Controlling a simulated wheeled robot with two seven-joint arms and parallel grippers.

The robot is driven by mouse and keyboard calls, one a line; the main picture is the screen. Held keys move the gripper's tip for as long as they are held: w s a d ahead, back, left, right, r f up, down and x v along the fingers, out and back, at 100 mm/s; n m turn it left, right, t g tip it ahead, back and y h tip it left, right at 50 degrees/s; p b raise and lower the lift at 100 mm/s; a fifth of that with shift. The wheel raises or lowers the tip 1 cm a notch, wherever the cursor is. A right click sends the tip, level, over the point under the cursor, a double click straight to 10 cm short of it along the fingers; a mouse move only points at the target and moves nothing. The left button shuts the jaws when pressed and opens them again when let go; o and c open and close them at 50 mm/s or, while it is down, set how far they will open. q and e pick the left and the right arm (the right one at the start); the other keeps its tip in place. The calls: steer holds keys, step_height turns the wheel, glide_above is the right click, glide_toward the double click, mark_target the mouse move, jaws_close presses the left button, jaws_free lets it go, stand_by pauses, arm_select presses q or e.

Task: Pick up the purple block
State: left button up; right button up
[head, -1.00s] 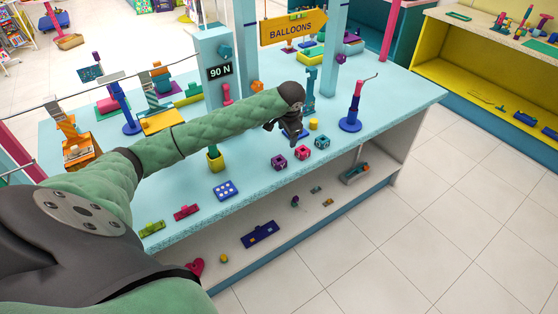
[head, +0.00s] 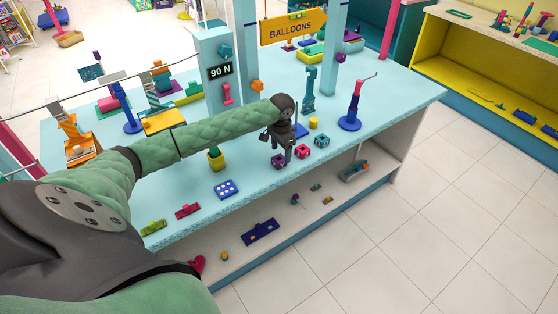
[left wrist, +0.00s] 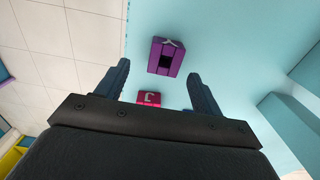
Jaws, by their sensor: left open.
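The purple block (head: 278,161) sits on the light blue table near its front edge, at the left end of a short row of small blocks. In the left wrist view the purple block (left wrist: 166,57) lies ahead of the fingertips, roughly between their lines, with a dark square opening on it. My left gripper (head: 283,152) points down just above and behind the purple block, partly overlapping it. Its two fingers (left wrist: 158,70) are spread apart with nothing between their tips. My right gripper is out of view.
A pink-red block (head: 302,152) stands close beside the purple one and shows in the wrist view (left wrist: 149,98). Another block (head: 321,144) is farther right. A yellow cylinder (head: 313,123) stands behind. A blue dotted plate (head: 227,189) lies left. A shelf is below the table.

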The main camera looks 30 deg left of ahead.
mark_target(279, 159)
arm_select(q)
steer(key=shift+f+p, duration=0.15)
steer(key=shift+p, duration=0.15)
steer(key=f+p, duration=0.2)
steer(key=f, duration=0.1)
steer(key=shift+a+f+p, duration=0.2)
steer(key=shift+a+p, duration=0.2)
steer(key=shift+f, duration=0.7)
steer(key=shift+c, duration=0.5)
steer(key=c, duration=1)
